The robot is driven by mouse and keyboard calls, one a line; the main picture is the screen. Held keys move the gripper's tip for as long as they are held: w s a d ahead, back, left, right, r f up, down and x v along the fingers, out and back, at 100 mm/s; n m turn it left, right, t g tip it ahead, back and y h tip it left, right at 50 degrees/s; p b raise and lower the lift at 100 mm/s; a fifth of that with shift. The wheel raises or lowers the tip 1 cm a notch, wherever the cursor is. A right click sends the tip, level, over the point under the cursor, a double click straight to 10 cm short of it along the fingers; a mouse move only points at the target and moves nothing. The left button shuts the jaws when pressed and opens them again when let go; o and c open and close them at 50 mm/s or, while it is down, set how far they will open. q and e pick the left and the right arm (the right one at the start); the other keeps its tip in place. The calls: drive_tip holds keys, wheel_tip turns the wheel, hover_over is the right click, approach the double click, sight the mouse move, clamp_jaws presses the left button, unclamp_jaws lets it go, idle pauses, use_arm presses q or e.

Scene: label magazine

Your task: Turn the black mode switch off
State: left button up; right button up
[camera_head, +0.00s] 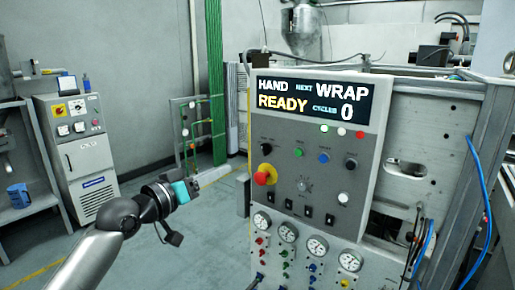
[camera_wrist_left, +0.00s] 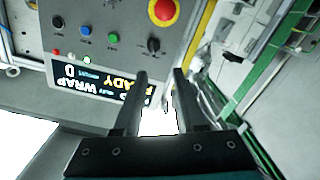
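The control panel (camera_head: 310,175) stands right of centre in the head view. A black knob (camera_head: 266,148) sits at its upper left, above the red emergency stop (camera_head: 264,175); it also shows in the left wrist view (camera_wrist_left: 153,45). A second black knob (camera_head: 351,163) sits at the right. The labels are too small to read, so I cannot tell which is the mode switch. My left gripper (camera_head: 212,176) is left of the panel, apart from it. In the left wrist view its two fingers (camera_wrist_left: 160,76) are apart with nothing between them. My right gripper is not in view.
The display (camera_head: 313,99) reads HAND, READY and WRAP. Several small black toggles (camera_head: 307,210) and gauges (camera_head: 288,232) lie lower on the panel. Blue cables (camera_head: 480,185) hang at the right. A white cabinet (camera_head: 82,150) stands at the left; floor between is clear.

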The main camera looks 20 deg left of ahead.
use_arm(q)
drive_tip(key=r, duration=0.1)
approach(262, 146)
drive_tip(key=x, duration=0.8)
drive_tip(key=shift+w+f+p, duration=0.1)
drive_tip(key=shift+p, duration=0.2)
drive_tip(key=shift+c, duration=0.2)
clamp_jaws()
idle(0.4)
